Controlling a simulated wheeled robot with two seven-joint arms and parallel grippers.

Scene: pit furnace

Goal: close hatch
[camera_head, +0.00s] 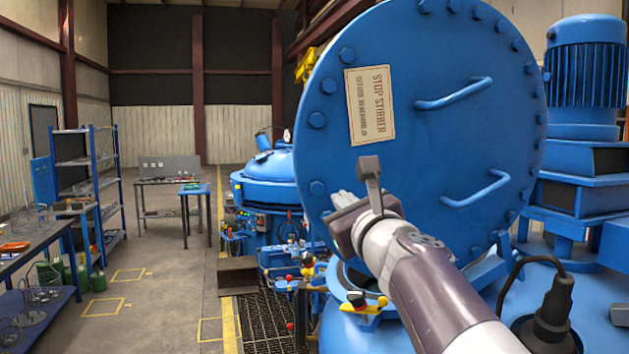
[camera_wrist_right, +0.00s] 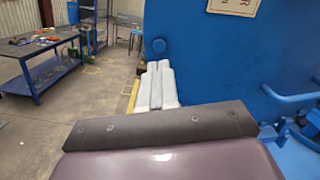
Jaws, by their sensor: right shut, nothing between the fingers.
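The hatch is a large round blue lid (camera_head: 425,60) with bolts round its rim, two bar handles and a "stop stirrer" label. It stands raised, nearly upright, above the blue vessel (camera_head: 345,325). My right gripper (camera_head: 340,198) is shut and empty in front of the lid's lower left edge. In the right wrist view its pale fingers (camera_wrist_right: 158,82) lie together, just left of the lid (camera_wrist_right: 225,60). I cannot tell whether they touch it. My right forearm hides the lid's lower part and some of the opening. My left gripper is not in view.
A blue motor (camera_head: 587,75) stands right of the lid, with a black cable plug (camera_head: 550,305) below it. A second blue vessel (camera_head: 268,168) stands behind. Shelves (camera_head: 90,185) and workbenches (camera_head: 35,240) line the left. The floor between is open.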

